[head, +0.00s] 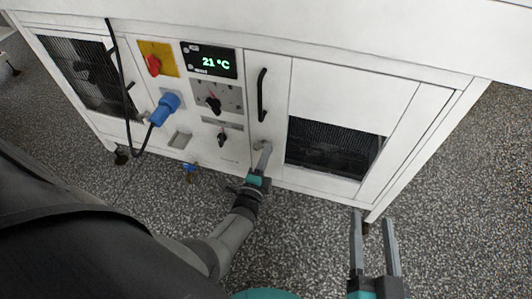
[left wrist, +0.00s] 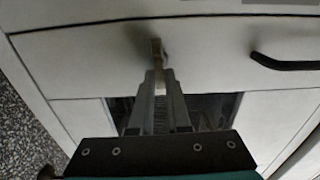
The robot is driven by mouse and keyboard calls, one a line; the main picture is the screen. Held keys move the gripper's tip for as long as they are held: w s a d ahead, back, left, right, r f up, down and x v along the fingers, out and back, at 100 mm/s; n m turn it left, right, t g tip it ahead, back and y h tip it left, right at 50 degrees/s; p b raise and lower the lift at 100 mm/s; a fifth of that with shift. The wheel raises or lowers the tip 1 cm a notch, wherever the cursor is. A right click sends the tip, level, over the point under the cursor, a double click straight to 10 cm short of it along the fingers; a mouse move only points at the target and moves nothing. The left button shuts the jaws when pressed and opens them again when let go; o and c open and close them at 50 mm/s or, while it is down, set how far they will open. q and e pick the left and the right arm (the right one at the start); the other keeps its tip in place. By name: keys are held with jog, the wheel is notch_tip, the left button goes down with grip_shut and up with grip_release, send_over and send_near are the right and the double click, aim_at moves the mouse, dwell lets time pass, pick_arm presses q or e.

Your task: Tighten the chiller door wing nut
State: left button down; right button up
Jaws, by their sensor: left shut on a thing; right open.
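The chiller door (head: 270,115) is a narrow white panel with a black vertical handle (head: 262,95). The wing nut (head: 263,145) is a small greyish piece low on this door. My left gripper (head: 265,155) reaches up to it from below and is shut on it. In the left wrist view the fingers (left wrist: 157,82) close around the wing nut (left wrist: 156,50), whose upper part shows past the tips. The parts between the fingers are hidden. My right gripper (head: 373,217) is open and empty, over the floor at the lower right.
Left of the door are a green 21 °C display (head: 209,61), a red switch on a yellow plate (head: 157,60), black knobs and a blue plug (head: 165,108) with a black cable. A dark grille opening (head: 330,148) lies to the right. The speckled floor in front (head: 310,240) is clear.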

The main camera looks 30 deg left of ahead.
pick_arm(q)
jog(key=shift+f+m, duration=0.1)
jog(key=shift+m, duration=0.3)
jog(key=c, duration=0.9)
grip_release()
jog(key=shift+s, duration=0.1)
jog(key=shift+p+v, duration=2.1)
jog(key=shift+v, duration=5.4)
pick_arm(e)
jog(key=d+f+g+h, duration=0.3)
jog(key=d+g, duration=0.3)
jog(key=g, duration=0.1)
jog(key=shift+s+f+n+h, duration=0.2)
jog(key=shift+n+h, duration=0.1)
jog(key=shift+n, duration=0.1)
pick_arm(q)
jog(key=shift+d, duration=0.1)
